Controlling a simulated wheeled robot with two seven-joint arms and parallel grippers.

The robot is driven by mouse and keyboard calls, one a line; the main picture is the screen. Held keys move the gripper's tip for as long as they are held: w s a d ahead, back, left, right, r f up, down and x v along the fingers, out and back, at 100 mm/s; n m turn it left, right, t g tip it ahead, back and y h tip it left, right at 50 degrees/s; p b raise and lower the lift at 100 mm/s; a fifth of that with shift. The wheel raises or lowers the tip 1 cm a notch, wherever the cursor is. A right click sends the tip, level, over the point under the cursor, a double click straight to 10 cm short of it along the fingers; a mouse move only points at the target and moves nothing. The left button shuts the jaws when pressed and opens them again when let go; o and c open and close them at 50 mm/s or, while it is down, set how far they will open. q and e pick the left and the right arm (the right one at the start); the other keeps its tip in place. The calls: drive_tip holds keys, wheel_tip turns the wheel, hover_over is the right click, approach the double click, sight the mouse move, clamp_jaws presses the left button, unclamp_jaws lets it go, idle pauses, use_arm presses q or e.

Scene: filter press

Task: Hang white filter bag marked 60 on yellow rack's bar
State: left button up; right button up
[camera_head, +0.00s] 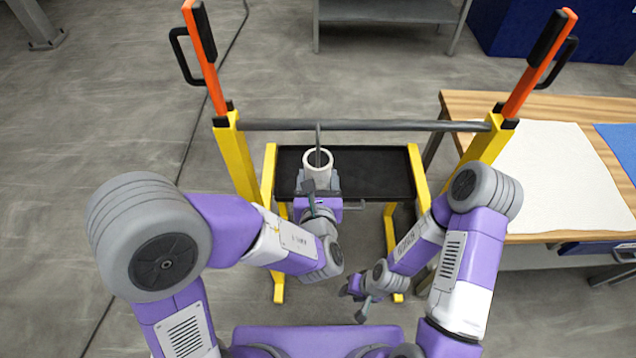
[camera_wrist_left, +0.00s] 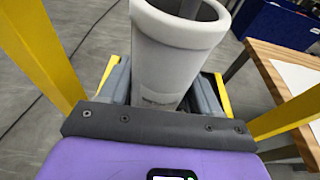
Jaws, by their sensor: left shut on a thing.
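A white filter bag (camera_head: 318,157) is a tube with an open round mouth, roughly upright in front of the rack's bar. It shows large in the left wrist view (camera_wrist_left: 172,62), with a small dark mark too blurred to read. My left gripper (camera_head: 319,181) is shut on the bag, one grey finger on each side. The yellow rack (camera_head: 237,160) carries a grey horizontal bar (camera_head: 400,125). A thin grey rod (camera_head: 318,138) runs from the bar into the bag's mouth; whether it touches the bag is unclear. My right gripper (camera_head: 354,302) is low, empty, its fingers apart.
A black tray (camera_head: 376,178) lies low between the rack's posts, behind the bag. Orange handles (camera_head: 203,55) rise at both ends of the bar. A wooden table (camera_head: 540,105) with a white cloth (camera_head: 555,180) stands at the right.

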use_arm(q)
drive_tip(key=w+f+b, duration=0.3)
drive_tip(key=w+f, duration=0.1)
drive_tip(key=w, duration=0.3)
drive_tip(key=shift+f, duration=0.2)
idle(0.8)
drive_tip(key=o, duration=1)
drive_tip(key=shift+c, duration=0.2)
